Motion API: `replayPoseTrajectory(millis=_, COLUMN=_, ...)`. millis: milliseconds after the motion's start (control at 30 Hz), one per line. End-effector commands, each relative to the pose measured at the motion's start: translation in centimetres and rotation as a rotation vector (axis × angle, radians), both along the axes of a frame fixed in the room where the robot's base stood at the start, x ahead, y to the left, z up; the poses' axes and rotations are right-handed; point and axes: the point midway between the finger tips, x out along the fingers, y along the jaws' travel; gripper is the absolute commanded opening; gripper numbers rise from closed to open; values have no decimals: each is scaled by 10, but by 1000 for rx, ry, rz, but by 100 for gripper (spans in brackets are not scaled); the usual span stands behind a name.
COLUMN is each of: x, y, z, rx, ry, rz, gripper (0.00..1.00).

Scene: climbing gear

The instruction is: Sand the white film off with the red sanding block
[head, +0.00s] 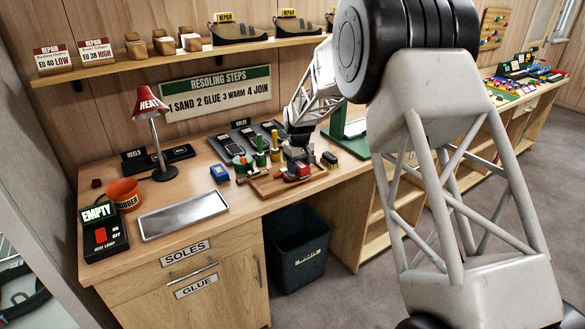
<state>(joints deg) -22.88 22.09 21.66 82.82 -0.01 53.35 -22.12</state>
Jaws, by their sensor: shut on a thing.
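My gripper (297,160) is over the right part of the workbench, pointing down. It is shut on a small red block (303,170), which looks like the sanding block. I cannot make out the white film in this view.
A blue item (219,173), metal plate (183,214), red lamp (150,105), orange tub (125,193) and heat lamp switch box (103,236) are further left. A shelf (180,57) runs above.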

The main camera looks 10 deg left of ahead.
Motion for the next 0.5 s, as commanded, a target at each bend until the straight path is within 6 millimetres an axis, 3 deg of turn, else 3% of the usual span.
replayPoseTrajectory(millis=500, x=-30, y=30, z=-1, rx=-1, ry=2, rz=1, gripper=30)
